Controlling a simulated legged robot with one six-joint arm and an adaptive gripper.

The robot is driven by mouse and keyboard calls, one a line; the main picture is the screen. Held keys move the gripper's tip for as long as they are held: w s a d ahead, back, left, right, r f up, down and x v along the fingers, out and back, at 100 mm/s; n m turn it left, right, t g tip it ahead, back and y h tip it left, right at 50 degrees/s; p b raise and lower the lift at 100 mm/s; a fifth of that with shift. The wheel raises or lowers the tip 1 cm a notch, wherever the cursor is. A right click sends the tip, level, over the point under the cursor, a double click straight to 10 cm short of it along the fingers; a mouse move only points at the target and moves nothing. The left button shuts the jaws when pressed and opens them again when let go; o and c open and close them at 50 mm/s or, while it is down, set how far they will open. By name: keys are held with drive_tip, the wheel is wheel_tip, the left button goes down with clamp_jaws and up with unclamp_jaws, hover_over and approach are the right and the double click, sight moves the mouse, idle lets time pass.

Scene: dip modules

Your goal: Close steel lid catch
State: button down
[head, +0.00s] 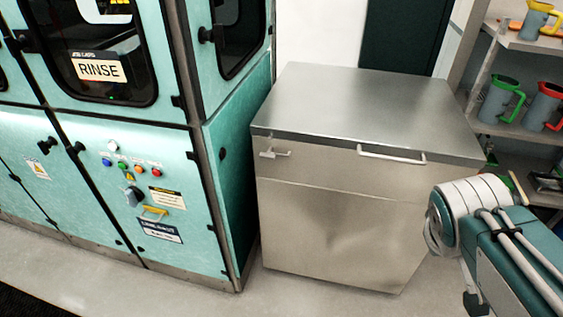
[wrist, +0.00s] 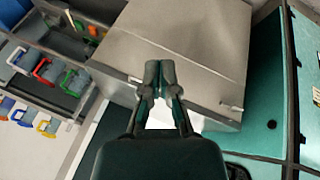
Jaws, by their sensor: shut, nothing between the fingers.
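The steel chest (head: 330,225) stands in the middle of the head view with its flat lid (head: 370,105) lying down on it. A small pale catch (head: 274,153) sits at the left of the front face, just under the lid edge. A long pale handle (head: 392,156) is to its right. In the wrist view the picture is turned, and the catch (wrist: 231,106) is at the right of the chest (wrist: 185,40). My gripper (wrist: 160,66) is shut and empty, its fingertips pointing toward the chest, left of the catch. I cannot tell its distance from the chest.
A teal machine (head: 125,180) with knobs and a RINSE window stands close left of the chest. Shelves (head: 515,125) with coloured-handled jugs stand at the right. My arm occupies the lower right. Bare floor (head: 290,295) lies in front of the chest.

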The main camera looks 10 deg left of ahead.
sight(275, 155)
drive_tip(key=w+a+f+n+t+h, duration=0.1)
drive_tip(key=w+a+f+n, duration=0.15)
drive_tip(key=w+n, duration=0.4)
drive_tip(key=w+a+f+n+t+h, duration=0.1)
drive_tip(key=w+a+n+t+h, duration=0.2)
drive_tip(key=w, duration=0.6)
drive_tip(key=w+a+f+n, duration=0.2)
drive_tip(key=w+a+n, duration=0.25)
drive_tip(key=w, duration=0.25)
drive_tip(key=w+a+f+n+t+y, duration=0.35)
drive_tip(key=a+f+n, duration=0.55)
drive_tip(key=a, duration=0.4)
drive_tip(key=w+a+f+n+t+y, duration=0.25)
drive_tip(key=w+a+f+n, duration=0.25)
drive_tip(key=a+f+n, duration=0.65)
drive_tip(key=w+m, duration=0.1)
drive_tip(key=w, duration=0.5)
drive_tip(key=w+a+f+m, duration=0.1)
drive_tip(key=w, duration=0.1)
drive_tip(key=shift+w+a+f+m+g+y, duration=0.1)
drive_tip(key=shift+w+m+g+y, duration=0.2)
drive_tip(key=shift+w+m+y, duration=0.1)
wheel_tip(275, 155, up, 3)
drive_tip(key=shift+w, duration=0.1)
drive_tip(key=shift+r, duration=0.55)
